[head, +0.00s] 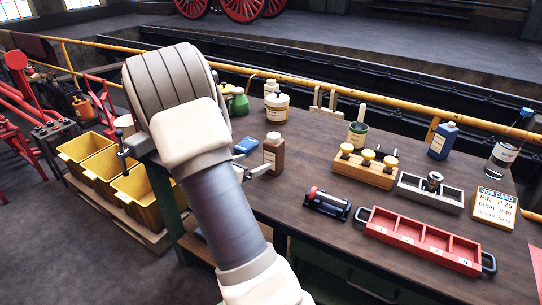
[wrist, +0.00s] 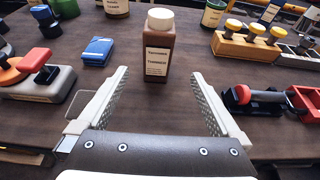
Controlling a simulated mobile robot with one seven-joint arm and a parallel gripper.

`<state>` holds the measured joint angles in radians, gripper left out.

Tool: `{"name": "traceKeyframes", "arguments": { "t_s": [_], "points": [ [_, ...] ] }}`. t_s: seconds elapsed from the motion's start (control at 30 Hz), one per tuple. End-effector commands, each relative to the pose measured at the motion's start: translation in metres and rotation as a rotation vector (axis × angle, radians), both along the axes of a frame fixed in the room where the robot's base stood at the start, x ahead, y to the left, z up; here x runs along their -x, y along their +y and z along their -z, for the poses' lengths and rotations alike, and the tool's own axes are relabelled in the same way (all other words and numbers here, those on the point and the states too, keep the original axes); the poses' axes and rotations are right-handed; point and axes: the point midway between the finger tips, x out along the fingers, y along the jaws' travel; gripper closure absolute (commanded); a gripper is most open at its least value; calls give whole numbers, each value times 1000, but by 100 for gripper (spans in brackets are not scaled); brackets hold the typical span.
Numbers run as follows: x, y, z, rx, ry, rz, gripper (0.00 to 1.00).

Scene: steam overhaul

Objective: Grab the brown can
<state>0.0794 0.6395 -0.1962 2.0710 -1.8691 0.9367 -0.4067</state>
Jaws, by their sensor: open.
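The brown can (wrist: 158,52) stands upright on the workbench, with a white cap and a pale label. In the wrist view it is straight ahead, between the lines of the two fingers and just beyond their tips. My gripper (wrist: 160,76) is open and empty, with one pale finger on each side. My arm hides much of the gripper there.
A blue box (wrist: 96,51) lies left of the can. A black-and-red tool (head: 327,203) lies to its right, near a red compartment tray (head: 420,243). A wooden rack (head: 364,170) stands farther back. Yellow bins (head: 135,190) sit left of the bench.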

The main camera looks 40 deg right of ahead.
Motion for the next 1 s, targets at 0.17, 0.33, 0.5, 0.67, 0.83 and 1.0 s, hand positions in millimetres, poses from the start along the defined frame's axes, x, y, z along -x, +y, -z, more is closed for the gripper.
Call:
{"name": "traceKeyframes", "arguments": {
  "t_s": [0.17, 0.33, 0.5, 0.67, 0.83, 1.0],
  "points": [
    [-9, -38, 14, 0, 2, 5, 0],
    [-18, -66, 24, 0, 1, 3, 0],
    [-23, -79, 29, -1, 0, 1, 0],
    [-27, -91, 28, -1, -2, 3, 0],
    [-38, -115, 29, -1, -1, 3, 0],
    [-42, -129, 35, 0, -1, 2, 0]
  ]
}}
